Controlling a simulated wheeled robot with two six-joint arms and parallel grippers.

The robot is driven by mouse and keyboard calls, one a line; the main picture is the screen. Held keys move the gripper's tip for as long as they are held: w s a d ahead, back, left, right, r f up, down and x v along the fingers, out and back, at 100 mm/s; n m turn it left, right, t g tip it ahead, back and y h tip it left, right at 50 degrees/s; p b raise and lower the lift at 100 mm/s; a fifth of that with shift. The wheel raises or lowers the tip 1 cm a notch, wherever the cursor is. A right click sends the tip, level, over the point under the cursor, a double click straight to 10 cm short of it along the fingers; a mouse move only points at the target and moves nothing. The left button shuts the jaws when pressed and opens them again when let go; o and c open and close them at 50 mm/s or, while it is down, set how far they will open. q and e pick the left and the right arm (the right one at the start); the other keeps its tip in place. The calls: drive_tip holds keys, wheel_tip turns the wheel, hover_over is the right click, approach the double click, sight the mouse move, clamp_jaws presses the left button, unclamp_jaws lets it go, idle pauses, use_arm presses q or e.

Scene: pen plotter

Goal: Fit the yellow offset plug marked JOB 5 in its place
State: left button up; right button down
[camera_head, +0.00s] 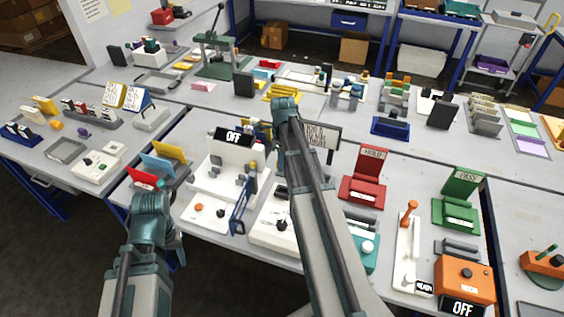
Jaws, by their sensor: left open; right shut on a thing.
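My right arm reaches over the table just right of the machine. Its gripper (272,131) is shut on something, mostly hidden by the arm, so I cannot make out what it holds. My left gripper (158,198) is open near the table's front left edge, by a red card holder (142,180).
Blue (160,165) and yellow (170,151) holders stand left of the machine. A red HOLD stand (366,175), a green PASS stand (460,200) and an orange box reading OFF (463,275) fill the right. A white box (272,225) sits in front, beside my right arm.

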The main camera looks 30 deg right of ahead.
drive_tip(key=shift+d+f, duration=0.2)
drive_tip(key=shift+f, duration=0.1)
drive_tip(key=shift+a+f+b, duration=0.15)
drive_tip(key=shift+f+b, duration=0.25)
drive_tip(key=shift+b, duration=0.3)
wheel_tip(320, 180, down, 7)
drive_tip(key=b, duration=0.7)
drive_tip(key=shift+f, duration=0.2)
drive_tip(key=shift+f+b, duration=1.65)
drive_tip(key=shift+b, duration=0.2)
drive_tip(key=c, duration=0.6)
unclamp_jaws()
wheel_tip(320, 180, up, 14)
drive_tip(key=p, duration=1.4)
